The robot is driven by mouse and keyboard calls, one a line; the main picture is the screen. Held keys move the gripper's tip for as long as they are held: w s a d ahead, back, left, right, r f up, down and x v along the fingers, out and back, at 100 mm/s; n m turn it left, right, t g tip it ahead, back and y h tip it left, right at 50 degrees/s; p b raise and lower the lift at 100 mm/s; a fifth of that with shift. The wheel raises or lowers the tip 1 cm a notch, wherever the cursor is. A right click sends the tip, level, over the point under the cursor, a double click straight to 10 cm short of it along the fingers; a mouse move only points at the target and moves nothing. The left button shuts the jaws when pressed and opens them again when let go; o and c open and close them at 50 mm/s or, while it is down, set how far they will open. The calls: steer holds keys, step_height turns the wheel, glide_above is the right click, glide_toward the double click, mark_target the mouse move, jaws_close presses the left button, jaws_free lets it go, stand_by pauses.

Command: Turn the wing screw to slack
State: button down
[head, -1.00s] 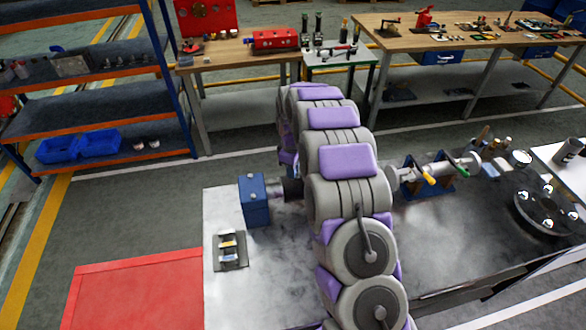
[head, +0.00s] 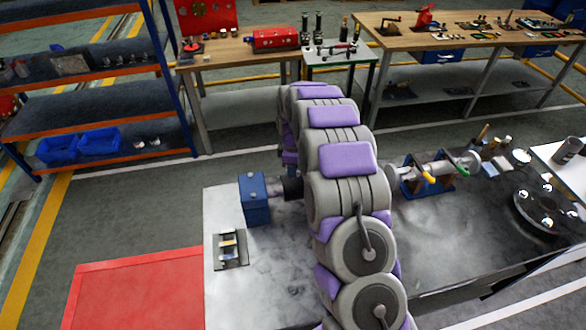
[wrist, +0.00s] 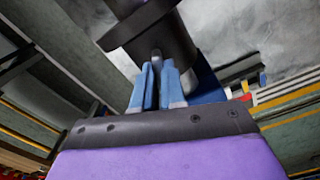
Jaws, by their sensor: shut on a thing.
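The wing screw (wrist: 156,54) shows only as a small grey tip between the fingers in the wrist view; most of it is hidden. It sits against a dark round part (wrist: 150,30). My gripper (wrist: 157,72) has its pale blue fingers shut on the screw. In the head view a dark round part (head: 292,188) juts from the right side of a blue box (head: 256,200). The screw's turn angle cannot be told.
The grey bench top (head: 285,265) is mostly bare around the blue box. A small plate with blocks (head: 231,248) lies in front of it.

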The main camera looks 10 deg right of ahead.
steer(key=c, duration=1.2)
jaws_free()
steer(key=shift+w+a, duration=0.15)
steer(key=shift+r, duration=0.1)
step_height(320, 180, up, 17)
steer(key=shift+r, duration=0.1)
